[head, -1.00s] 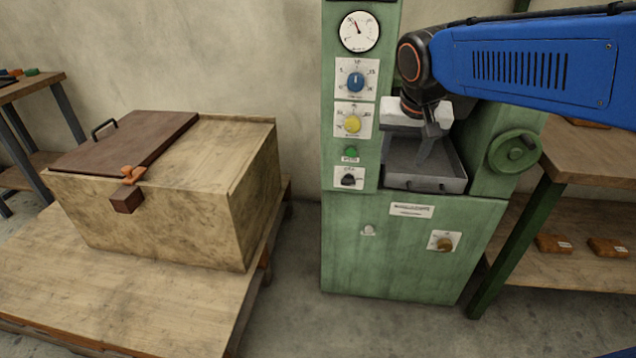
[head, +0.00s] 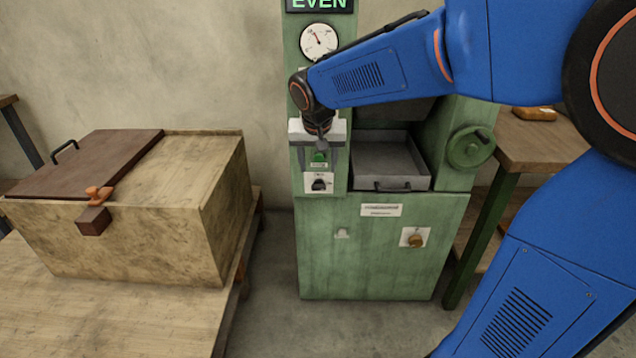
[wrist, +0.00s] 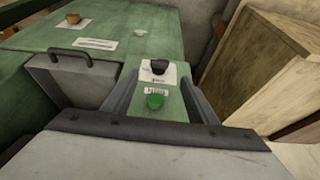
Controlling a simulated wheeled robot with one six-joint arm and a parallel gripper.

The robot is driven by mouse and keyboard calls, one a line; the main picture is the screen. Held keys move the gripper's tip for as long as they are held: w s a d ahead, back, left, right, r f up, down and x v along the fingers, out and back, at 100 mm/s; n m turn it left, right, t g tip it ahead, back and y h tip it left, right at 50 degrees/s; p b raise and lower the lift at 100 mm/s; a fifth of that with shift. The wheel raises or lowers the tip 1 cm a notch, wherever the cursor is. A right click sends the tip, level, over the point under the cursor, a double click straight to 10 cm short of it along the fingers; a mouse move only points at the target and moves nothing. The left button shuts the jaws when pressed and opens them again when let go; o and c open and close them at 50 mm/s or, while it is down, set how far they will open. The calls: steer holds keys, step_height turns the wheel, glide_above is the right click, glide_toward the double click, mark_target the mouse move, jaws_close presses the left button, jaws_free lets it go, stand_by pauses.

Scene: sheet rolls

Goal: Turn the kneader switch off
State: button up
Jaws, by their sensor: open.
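The green machine (head: 370,270) carries several controls, and their labels are too small to read, so I cannot tell which is the kneader switch. A green button (head: 319,157) sits on its left column, with a black rotary switch (head: 320,183) on a white plate just below. My gripper (head: 318,148) is open and empty in front of the column, around the height of the green button. In the wrist view, the green button (wrist: 155,101) shows between the two fingers, and the black switch (wrist: 159,67) lies just beyond. The arm and gripper hide the blue and yellow dials.
A metal tray (head: 425,183) with a handle and a green handwheel (head: 470,147) are right of the column. Below are a brown knob (head: 415,240) and a small pale knob (head: 342,233). A wooden chest (head: 225,190) stands left. A display (head: 320,4) reads "EVEN".

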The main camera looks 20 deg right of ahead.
mark_target(319, 186)
steer(key=x, duration=0.9)
steer(key=shift+f, duration=0.15)
steer(key=shift+c, duration=0.7)
steer(key=c, duration=0.9)
